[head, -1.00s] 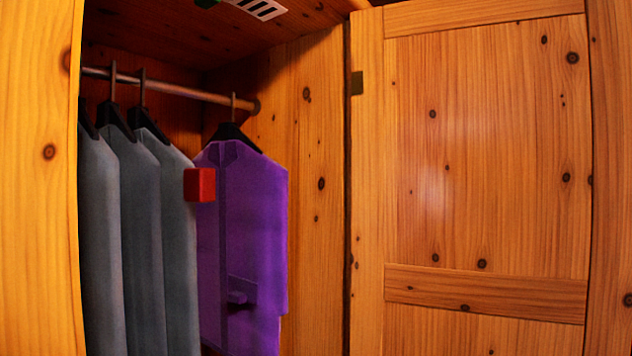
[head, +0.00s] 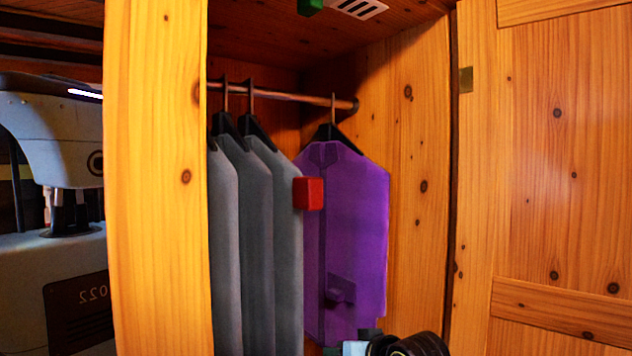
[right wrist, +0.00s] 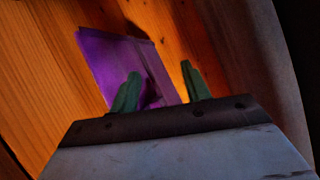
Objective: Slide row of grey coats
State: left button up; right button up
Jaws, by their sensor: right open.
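Several grey coats (head: 258,240) hang side by side on dark hangers from a rail (head: 300,93) in the wardrobe, left of a purple coat (head: 350,215). The leftmost grey coat is partly hidden by the wardrobe's front post. A red block (head: 308,193) shows at the edge of the rightmost grey coat, against the purple one. My right gripper (head: 352,341) is at the bottom edge, low in front of the purple coat. In the right wrist view its green fingers (right wrist: 160,75) stand apart, with the purple coat beyond them. No grey coat shows there. My left gripper is out of view.
The wooden front post (head: 155,180) bounds the opening on the left. A panelled door (head: 560,150) stands open on the right. A green block (head: 309,7) and a white vent (head: 360,8) are at the wardrobe ceiling. The rail is bare between the grey and purple coats.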

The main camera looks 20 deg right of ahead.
jog(key=s+a+r+n+t+y, duration=0.1)
jog(key=s+r, duration=0.2)
jog(key=r, duration=0.7)
jog(key=s+a+r+n+t+y, duration=0.15)
jog(key=s+r, duration=0.25)
jog(key=r, duration=0.6)
jog(key=n+t+p, duration=0.2)
jog(key=p, duration=0.3)
send_near(318, 191)
jog(key=shift+y, duration=0.35)
jog(key=p+x, duration=0.9)
jog(key=x, duration=0.1)
jog(key=shift+w+d+f, duration=0.1)
grip_shut()
